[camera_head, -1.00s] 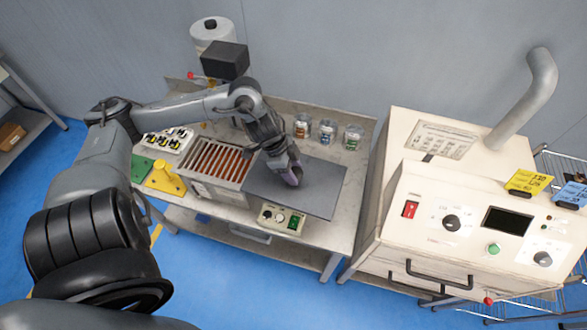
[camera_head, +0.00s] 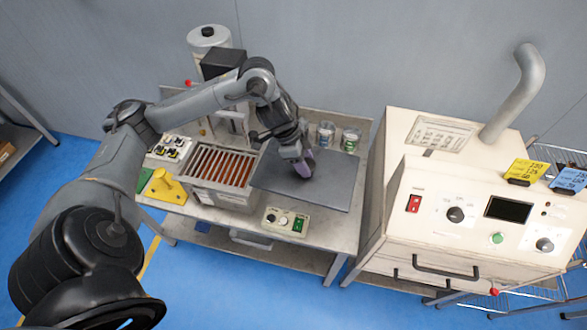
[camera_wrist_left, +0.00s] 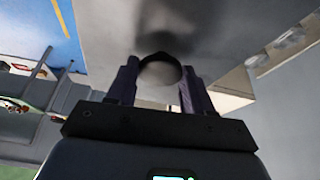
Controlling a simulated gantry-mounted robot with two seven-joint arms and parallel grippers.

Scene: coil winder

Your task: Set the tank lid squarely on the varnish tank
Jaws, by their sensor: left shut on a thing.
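The varnish tank (camera_head: 229,196) is an open metal box on the bench, with a row of reddish-brown bars showing inside under a slotted top. The tank lid (camera_head: 335,183) is a flat dark grey plate just right of the tank. My left gripper (camera_head: 303,168) is over the lid, shut on its knob. In the left wrist view the round knob (camera_wrist_left: 160,70) sits between the two fingers, with the lid's grey face (camera_wrist_left: 100,35) beyond. The lid's left edge lies near the tank's right rim. I cannot tell its exact height above the bench. My right gripper is not in view.
A small control box (camera_head: 286,221) stands at the bench's front edge. Jars (camera_head: 350,140) stand behind the lid. A yellow stand (camera_head: 165,186) is left of the tank. A large cream oven (camera_head: 470,210) stands to the right. A white cylinder (camera_head: 208,42) is at the back.

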